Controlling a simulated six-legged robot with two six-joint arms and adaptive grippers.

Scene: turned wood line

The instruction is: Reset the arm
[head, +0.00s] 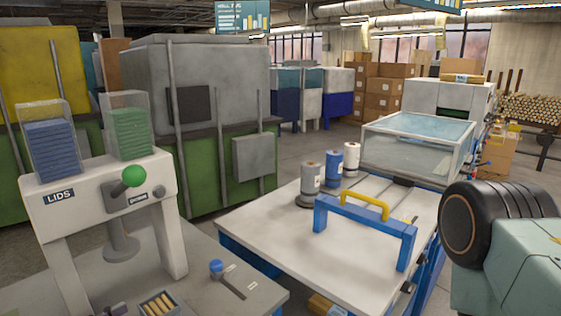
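A blue bar frame (340,213) with a yellow handle (370,204) stands across the white table (275,226) of a wrapping machine. At the left, a white press labelled LIDS (110,180) has a lever with a green ball knob (133,176) at its front. A grey plunger (121,245) hangs under the press head. A short lever with a blue knob (216,267) sits on the grey bench below. The pictures do not show which of these the task calls the arm. Neither of my grippers is in view.
Three spools, grey, blue (336,166) and white, stand behind the blue frame. A clear hood (418,140) covers the machine's far part. A tray of wooden pieces (158,304) lies at the bench's front edge. A black ribbed cylinder on a teal body fills the lower right.

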